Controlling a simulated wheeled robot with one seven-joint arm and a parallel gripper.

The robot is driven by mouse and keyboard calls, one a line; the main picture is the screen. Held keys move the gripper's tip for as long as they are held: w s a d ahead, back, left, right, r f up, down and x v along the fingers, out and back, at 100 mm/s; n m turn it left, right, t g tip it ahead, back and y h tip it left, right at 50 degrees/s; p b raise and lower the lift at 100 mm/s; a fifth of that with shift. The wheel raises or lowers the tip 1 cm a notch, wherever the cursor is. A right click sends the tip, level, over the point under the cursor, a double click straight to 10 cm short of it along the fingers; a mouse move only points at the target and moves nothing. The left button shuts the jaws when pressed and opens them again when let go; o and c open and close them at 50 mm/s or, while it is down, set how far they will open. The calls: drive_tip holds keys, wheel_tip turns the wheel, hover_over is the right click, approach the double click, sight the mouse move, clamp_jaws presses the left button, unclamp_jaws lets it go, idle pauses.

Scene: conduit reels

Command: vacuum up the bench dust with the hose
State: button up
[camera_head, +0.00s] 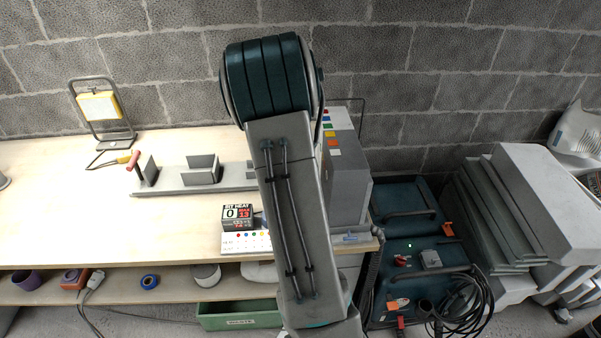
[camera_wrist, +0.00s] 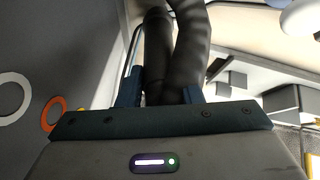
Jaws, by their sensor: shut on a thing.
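In the wrist view my gripper (camera_wrist: 162,88) is shut on the black hose (camera_wrist: 190,45), with a blue finger on either side. The hose bends in front of the gripper, two dark lengths showing side by side. In the head view my arm hides the gripper. A dark ribbed hose (camera_head: 369,285) runs down beside the dark blue vacuum unit (camera_head: 425,255), which shows a green light. The pale wooden bench (camera_head: 60,215) stands to the left. I cannot make out dust on it; my arm covers part of its right side.
A grey cabinet (camera_head: 345,185) stands at the bench's right end. Grey panels (camera_head: 490,225) lean at right. The bench's left front is clear.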

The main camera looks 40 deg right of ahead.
drive_tip(key=shift+s+a+p, duration=0.2)
drive_tip(key=shift+a+p, duration=0.2)
drive_tip(key=shift+a, duration=0.55)
drive_tip(key=shift+s+a+p, duration=0.25)
drive_tip(key=shift+a+p, duration=0.15)
drive_tip(key=shift+a, duration=0.6)
drive_tip(key=shift+s+a+p, duration=0.2)
drive_tip(key=shift+a+p, duration=0.2)
drive_tip(key=shift+a, duration=0.55)
drive_tip(key=w+d, duration=0.1)
drive_tip(key=w, duration=0.1)
drive_tip(key=w+d, duration=0.1)
drive_tip(key=w, duration=0.1)
drive_tip(key=shift+d+b, duration=0.3)
wheel_tip(320, 180, up, 6)
drive_tip(key=p, duration=0.4)
drive_tip(key=shift+p, duration=0.35)
